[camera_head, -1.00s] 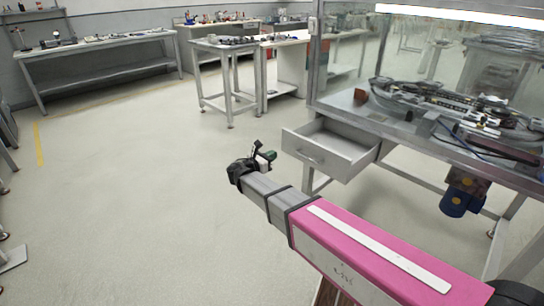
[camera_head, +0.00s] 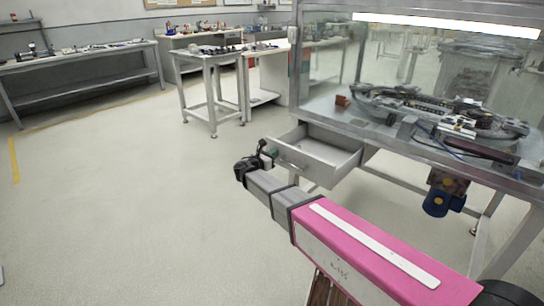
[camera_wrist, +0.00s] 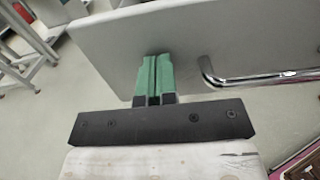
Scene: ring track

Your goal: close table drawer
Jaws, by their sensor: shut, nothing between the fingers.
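The table drawer (camera_head: 325,150) is a grey metal box pulled out from under the worktable (camera_head: 400,135). It looks empty inside. Its front panel (camera_wrist: 200,50) fills much of the wrist view, with a chrome bar handle (camera_wrist: 260,78) to the right of my fingers. My gripper (camera_wrist: 155,72) is shut, its two green fingers together and empty. The fingertips overlap the drawer front in the wrist view; whether they touch it I cannot tell. In the head view my gripper (camera_head: 270,152) is at the left end of the drawer front.
A glass-fronted enclosure with a ring track (camera_head: 430,105) stands on the worktable. A blue motor (camera_head: 437,202) hangs below it. A small metal table (camera_head: 210,85) and workbenches (camera_head: 85,65) stand farther back. The floor (camera_head: 120,200) at left is clear.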

